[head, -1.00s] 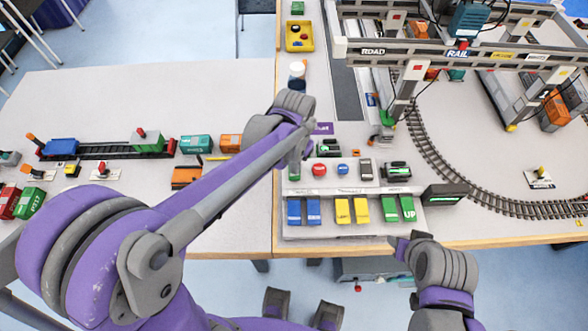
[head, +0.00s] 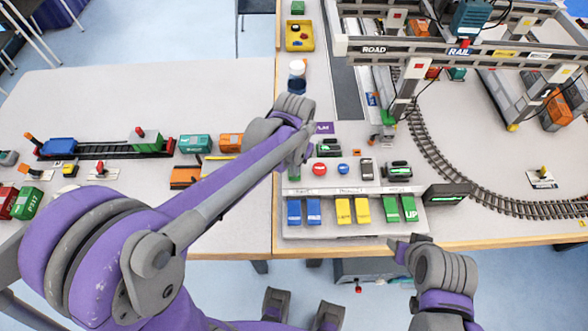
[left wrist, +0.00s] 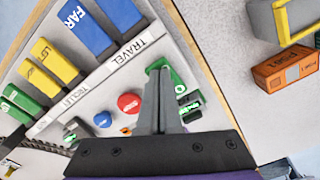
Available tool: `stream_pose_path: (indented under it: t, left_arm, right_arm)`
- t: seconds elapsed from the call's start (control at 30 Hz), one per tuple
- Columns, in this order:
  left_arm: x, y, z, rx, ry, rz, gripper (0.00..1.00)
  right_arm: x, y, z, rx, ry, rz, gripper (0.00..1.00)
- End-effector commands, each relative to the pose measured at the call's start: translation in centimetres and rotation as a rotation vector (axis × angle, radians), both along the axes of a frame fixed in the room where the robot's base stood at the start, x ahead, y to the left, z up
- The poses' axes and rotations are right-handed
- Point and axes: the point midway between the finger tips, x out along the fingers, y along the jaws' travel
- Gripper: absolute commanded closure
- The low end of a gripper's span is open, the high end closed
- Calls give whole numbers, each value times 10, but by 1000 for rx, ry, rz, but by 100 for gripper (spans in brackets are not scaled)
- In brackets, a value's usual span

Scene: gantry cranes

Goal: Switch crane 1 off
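The control panel (head: 350,229) lies at the table's front edge, with blue, yellow and green keys in front. A green rocker-like switch marked "0" (left wrist: 180,84) sits at the panel's TRAVEL end, partly hidden behind my fingers in the left wrist view. It also shows as a small green patch at the panel's left in the head view (head: 294,173). My left gripper (left wrist: 161,75) is shut and empty, its tips right by this switch; I cannot tell whether they touch it. My right gripper (head: 396,244) hangs by the front edge; its finger opening is unclear.
A red button (head: 320,169) and blue button (head: 343,169) sit right of the switch. A lit green display (head: 446,195) stands at the panel's right. The gantry crane (head: 450,48) and curved rail track (head: 440,168) are beyond. Orange and teal containers (head: 195,143) stand at left.

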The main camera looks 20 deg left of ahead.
Motion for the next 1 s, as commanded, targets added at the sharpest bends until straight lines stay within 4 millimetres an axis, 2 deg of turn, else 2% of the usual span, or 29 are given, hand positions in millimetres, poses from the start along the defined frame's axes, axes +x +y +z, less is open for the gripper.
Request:
stream_pose_path:
  t: [0.47, 1.0]
  left_arm:
    - [1, 0, -2, 0, -1, 0, 100]
    - [1, 0, 40, 0, -1, 0, 100]
  right_arm:
    - [0, 0, -2, 0, 1, 0, 50]
    - [8, 0, 30, 0, -16, 0, 50]
